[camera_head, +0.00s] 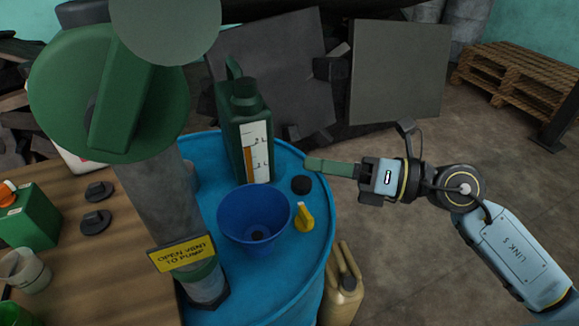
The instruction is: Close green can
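A tall dark green can (235,125) with a pale level strip stands upright on the blue drum (318,228). A small black cap (301,184) lies on the drum to the right of the can. My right gripper (316,164) reaches in from the right, its green fingers pointing left above the drum's right edge, close to the black cap and apart from the can. The fingers overlap, so their opening is hidden. My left gripper is not in view.
A blue funnel (236,208) and a yellow valve piece (305,217) are on the drum. A grey pump column (158,205) with a green top blocks the left. A wooden table (110,270) holds a smaller green container (30,217). A tan canister (343,290) stands beside the drum.

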